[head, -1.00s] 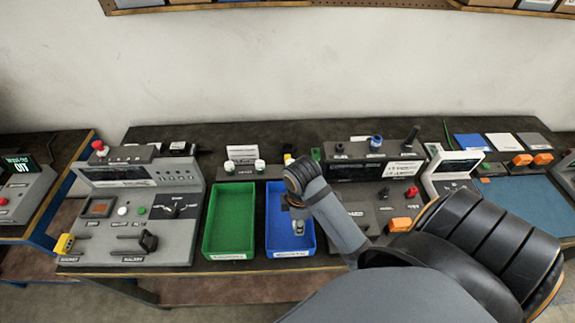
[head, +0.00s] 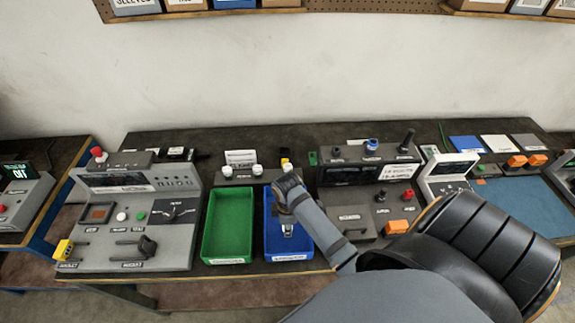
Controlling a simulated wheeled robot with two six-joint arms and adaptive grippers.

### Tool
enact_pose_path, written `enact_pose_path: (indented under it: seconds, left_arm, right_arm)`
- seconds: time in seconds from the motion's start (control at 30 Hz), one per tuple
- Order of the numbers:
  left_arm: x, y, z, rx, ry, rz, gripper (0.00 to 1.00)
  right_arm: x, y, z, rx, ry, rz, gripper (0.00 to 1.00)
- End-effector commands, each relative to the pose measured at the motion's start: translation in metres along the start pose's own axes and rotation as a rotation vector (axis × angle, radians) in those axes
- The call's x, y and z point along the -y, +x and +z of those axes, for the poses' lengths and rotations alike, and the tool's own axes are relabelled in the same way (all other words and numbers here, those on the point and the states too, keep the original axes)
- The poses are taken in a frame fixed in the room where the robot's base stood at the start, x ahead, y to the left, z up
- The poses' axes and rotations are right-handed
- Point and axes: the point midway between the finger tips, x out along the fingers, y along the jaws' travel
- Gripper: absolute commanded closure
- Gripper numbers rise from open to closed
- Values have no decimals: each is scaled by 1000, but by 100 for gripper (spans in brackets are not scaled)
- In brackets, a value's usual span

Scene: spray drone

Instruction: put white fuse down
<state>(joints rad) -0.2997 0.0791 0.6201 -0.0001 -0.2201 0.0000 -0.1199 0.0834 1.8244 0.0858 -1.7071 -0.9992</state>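My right arm reaches over the blue tray (head: 291,258), and its gripper (head: 287,230) points down inside that tray. The gripper is small here and seen from above, so I cannot tell whether its fingers are open or shut, or whether a white fuse is between them. Two white round-topped pieces (head: 256,169) stand on a small grey holder behind the trays; they may be white fuses, but they are too small to tell. My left gripper is not in view.
An empty green tray (head: 228,225) sits left of the blue one. A grey control panel (head: 125,220) with a lever stands further left. A blue mat (head: 518,204) lies at far right.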

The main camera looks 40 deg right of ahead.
Motion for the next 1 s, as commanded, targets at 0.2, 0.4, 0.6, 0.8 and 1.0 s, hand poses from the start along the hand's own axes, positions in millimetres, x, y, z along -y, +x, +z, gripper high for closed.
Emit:
enact_pose_path:
  seconds: [0.2, 0.4, 0.6, 0.8, 1.0]
  left_arm:
    - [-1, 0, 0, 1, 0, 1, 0]
    - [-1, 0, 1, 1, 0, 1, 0]
    - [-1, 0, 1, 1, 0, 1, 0]
    - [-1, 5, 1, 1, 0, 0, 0]
    - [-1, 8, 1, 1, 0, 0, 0]
  right_arm:
    - [0, 2, 0, 0, 0, 0, 55]
    - [0, 2, 0, 0, 0, 0, 47]
    - [0, -2, 0, 0, 0, 1, 47]
    - [-2, -38, 0, -2, -2, 6, 47]
    - [-1, -90, 0, -2, -1, 6, 47]
